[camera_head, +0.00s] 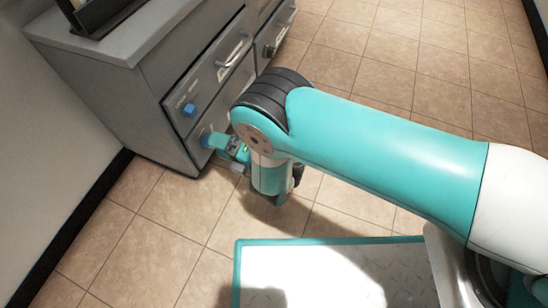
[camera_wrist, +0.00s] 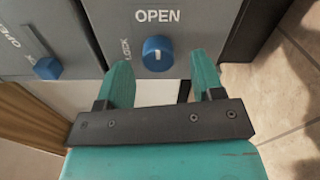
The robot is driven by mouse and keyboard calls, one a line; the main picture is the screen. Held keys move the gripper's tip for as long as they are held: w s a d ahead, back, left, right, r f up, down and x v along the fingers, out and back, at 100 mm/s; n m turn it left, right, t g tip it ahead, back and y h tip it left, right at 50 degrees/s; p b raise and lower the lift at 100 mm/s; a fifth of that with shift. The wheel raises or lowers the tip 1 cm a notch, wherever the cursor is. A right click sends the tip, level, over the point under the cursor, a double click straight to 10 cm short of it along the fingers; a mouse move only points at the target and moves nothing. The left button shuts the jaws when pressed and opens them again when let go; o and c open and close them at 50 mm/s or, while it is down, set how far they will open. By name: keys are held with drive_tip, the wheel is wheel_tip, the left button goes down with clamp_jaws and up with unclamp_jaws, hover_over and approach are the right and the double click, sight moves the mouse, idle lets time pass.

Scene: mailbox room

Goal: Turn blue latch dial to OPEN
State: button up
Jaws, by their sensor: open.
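In the wrist view a round blue latch dial (camera_wrist: 158,53) sits on a grey drawer front. The word OPEN (camera_wrist: 157,16) is above it and LOCK (camera_wrist: 127,50) is to its left. Its white mark runs up and down in the picture, in line with OPEN. My gripper (camera_wrist: 163,72) is open, with its teal fingers apart just below the dial and nothing between them. In the head view my gripper (camera_head: 213,141) is at the lower drawer front beside a blue dial (camera_head: 205,136), partly hidden by it. Contact cannot be told.
A second blue dial shows on a neighbouring drawer, in the head view (camera_head: 189,110) and at left in the wrist view (camera_wrist: 48,67). The grey cabinet (camera_head: 95,42) has bar handles (camera_head: 232,51) that stick out. Tiled floor (camera_head: 180,210) in front is clear.

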drive_tip(key=p+v, duration=1.6)
drive_tip(key=p, duration=0.4)
drive_tip(key=shift+a+r, duration=0.1)
